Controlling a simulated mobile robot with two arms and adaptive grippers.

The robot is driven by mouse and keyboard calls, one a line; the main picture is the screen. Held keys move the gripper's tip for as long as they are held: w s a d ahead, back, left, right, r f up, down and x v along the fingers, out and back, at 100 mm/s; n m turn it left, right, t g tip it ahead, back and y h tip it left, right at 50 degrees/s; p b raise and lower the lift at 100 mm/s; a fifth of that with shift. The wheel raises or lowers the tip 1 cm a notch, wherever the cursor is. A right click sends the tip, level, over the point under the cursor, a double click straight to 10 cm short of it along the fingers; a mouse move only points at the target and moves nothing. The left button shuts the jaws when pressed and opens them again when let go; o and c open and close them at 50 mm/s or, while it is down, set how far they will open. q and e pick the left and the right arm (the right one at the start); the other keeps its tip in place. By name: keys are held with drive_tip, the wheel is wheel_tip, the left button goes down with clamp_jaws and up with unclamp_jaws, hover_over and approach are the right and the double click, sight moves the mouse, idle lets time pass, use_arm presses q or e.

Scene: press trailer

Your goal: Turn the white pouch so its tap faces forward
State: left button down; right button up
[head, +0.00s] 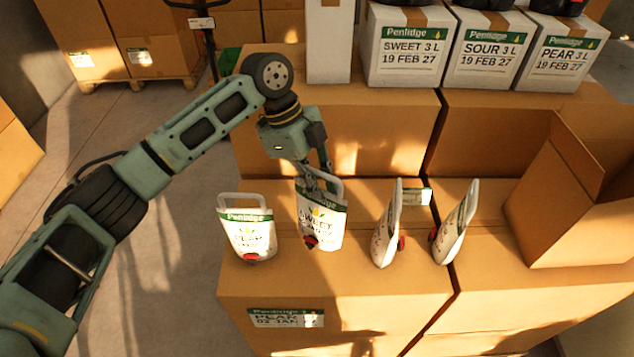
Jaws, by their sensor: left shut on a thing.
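Several white pouches with green Penfidge bands, grey loop handles and red taps stand in a row on a cardboard box. My left gripper (318,180) is shut on the handle of the SWEET pouch (330,232), the second from the left. That pouch is slightly tilted, and its red tap (311,242) faces the camera, a little to the left. The leftmost pouch (240,238) has its tap facing the camera. The third pouch (384,236) is edge-on with its tap to the right. The rightmost pouch (456,226) is edge-on with its tap to the left. My right gripper is out of view.
An open cardboard box (572,215) stands at the right. White boxes marked SWEET (405,72), SOUR (487,75) and PEAR (553,82) stand at the back. Bare floor (165,275) lies to the left.

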sight(316, 201)
use_arm(q)
drive_tip(key=shift+s+r+n+t+b, duration=0.1)
drive_tip(key=shift+s+n+t+b, duration=0.1)
drive_tip(key=shift+n, duration=0.3)
drive_tip(key=shift+s+n+t+b, duration=0.1)
drive_tip(key=shift+n+t, duration=0.1)
drive_tip(key=shift+n, duration=0.3)
drive_tip(key=shift+w+n+t+h, duration=0.1)
drive_tip(key=shift+n+t+h, duration=0.2)
drive_tip(key=shift+n, duration=0.2)
drive_tip(key=shift+a+n+b, duration=0.1)
drive_tip(key=shift+n+b, duration=0.35)
drive_tip(key=shift+n, duration=0.05)
drive_tip(key=shift+w+n+t+b, duration=0.1)
drive_tip(key=shift+n+t+b, duration=0.35)
drive_tip(key=shift+n, duration=0.25)
drive_tip(key=shift+f+n+b, duration=0.2)
drive_tip(key=shift+n+b, duration=0.1)
drive_tip(key=shift+n, duration=0.1)
drive_tip(key=shift+f+b, duration=0.4)
drive_tip(key=shift+f, duration=1.95)
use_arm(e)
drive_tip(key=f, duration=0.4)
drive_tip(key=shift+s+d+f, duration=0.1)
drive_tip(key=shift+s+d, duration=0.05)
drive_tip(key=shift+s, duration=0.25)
